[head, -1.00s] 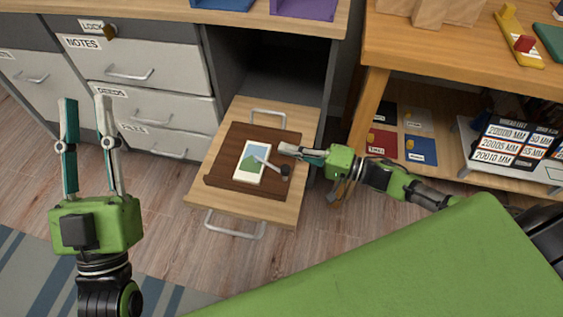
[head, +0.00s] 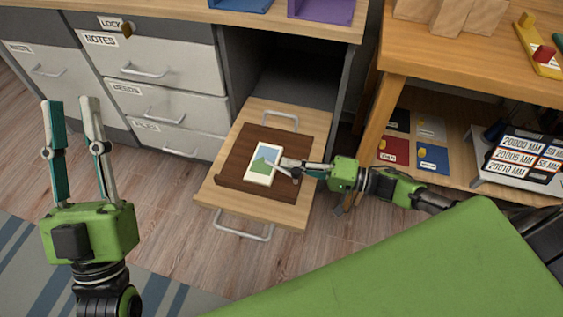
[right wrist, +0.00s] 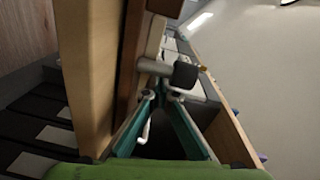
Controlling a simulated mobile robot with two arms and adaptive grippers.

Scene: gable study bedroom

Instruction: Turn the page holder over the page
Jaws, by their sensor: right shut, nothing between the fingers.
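The page (head: 258,176), a white card with a green and blue picture, lies on a dark brown board (head: 238,168) on the pulled-out wooden shelf. The page holder, a grey bar with a black knob (right wrist: 185,75), shows close up in the right wrist view. In the head view my right gripper (head: 287,163) largely hides it at the page's right edge. My right gripper is shut and empty, its tips close to the knob; whether they touch is unclear. My left gripper (head: 69,103) is open and empty, raised in front of the drawers at the left.
The pulled-out shelf (head: 290,215) has metal handles at its front and back. White drawers (head: 150,63) stand to the left. A wooden bench (head: 470,75) with coloured cards and a number display (head: 520,160) on its lower shelf stands to the right.

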